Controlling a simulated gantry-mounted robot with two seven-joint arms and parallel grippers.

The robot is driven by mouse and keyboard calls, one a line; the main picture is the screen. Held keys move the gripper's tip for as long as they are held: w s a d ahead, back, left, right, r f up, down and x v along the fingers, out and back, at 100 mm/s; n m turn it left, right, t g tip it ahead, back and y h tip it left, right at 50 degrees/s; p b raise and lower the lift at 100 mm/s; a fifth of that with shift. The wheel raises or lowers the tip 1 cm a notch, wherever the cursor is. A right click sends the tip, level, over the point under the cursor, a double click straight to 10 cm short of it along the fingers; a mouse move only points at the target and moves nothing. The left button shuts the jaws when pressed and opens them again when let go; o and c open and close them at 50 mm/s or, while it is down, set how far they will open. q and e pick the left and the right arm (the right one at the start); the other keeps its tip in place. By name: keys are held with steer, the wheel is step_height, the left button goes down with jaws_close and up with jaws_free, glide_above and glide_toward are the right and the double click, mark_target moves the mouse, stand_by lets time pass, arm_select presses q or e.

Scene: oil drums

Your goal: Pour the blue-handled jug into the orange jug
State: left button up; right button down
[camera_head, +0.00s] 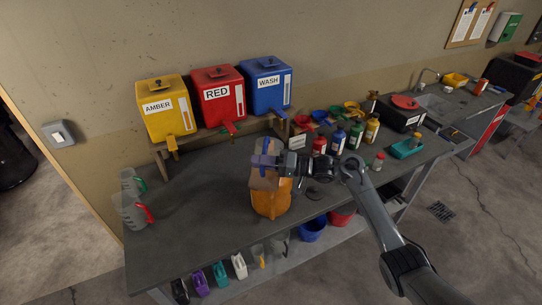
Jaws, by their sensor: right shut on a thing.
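The orange jug (270,204) stands on the grey bench near its front edge. The blue-handled jug (262,180) is directly above it in the picture and overlaps its top; its blue handle (265,160) is uppermost. Its body looks see-through and brownish, and its exact tilt is hard to tell. My right gripper (283,164) comes in from the right and is shut on the blue-handled jug at the handle. The orange jug's mouth is hidden, and I cannot tell whether liquid is flowing. My left gripper is not in view.
Amber (166,119), red (216,108) and blue (265,95) tanks stand on a rack behind. Clear jugs with green (131,181) and red (131,211) handles stand at left. Several bottles and funnels crowd the right. The bench between is clear.

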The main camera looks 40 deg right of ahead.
steer(key=shift+w+d+r, duration=0.1)
steer(key=shift+r, duration=0.2)
stand_by(0.4)
steer(key=shift+w+d+r+m+p, duration=0.2)
steer(key=shift+m+p, duration=0.1)
steer(key=shift+m, duration=0.1)
stand_by(0.7)
